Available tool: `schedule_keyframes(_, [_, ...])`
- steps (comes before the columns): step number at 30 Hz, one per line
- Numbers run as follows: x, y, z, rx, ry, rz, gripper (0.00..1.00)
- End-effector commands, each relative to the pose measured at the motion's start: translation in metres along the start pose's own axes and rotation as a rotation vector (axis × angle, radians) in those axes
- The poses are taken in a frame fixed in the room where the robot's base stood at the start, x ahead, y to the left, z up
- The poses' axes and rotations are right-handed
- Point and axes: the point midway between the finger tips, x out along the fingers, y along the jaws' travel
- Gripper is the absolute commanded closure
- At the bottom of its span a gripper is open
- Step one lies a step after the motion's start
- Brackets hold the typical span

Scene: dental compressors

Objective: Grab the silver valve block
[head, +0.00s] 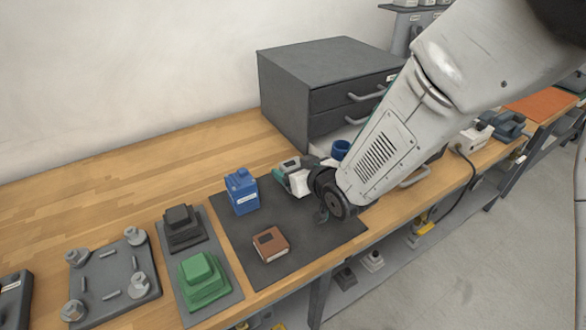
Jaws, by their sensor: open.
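I cannot make out a silver valve block for certain; my arm and wrist cover the right part of the dark mat (228,222) and may hide it. My gripper (321,214) is low over the right part of that mat, to the right of a blue container (242,192) and a brown block (270,243). Only a small dark part of it shows below my wrist. It is open, and nothing is seen between its fingers. The space between its fingers is mostly hidden.
A green stepped block (203,280) and a black one (183,227) sit on a grey plate at left. A dark fixture plate (112,277) with posts is farther left. The bench's back left is clear.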

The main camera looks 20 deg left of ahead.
Motion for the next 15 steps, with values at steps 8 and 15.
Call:
schedule_keyframes(8, [0.0003,-0.0003,-0.0001,0.000,0.000,0.000,0.41])
schedule_keyframes(15, [0.0003,-0.0004,-0.0005,0.000,0.000,0.000,0.76])
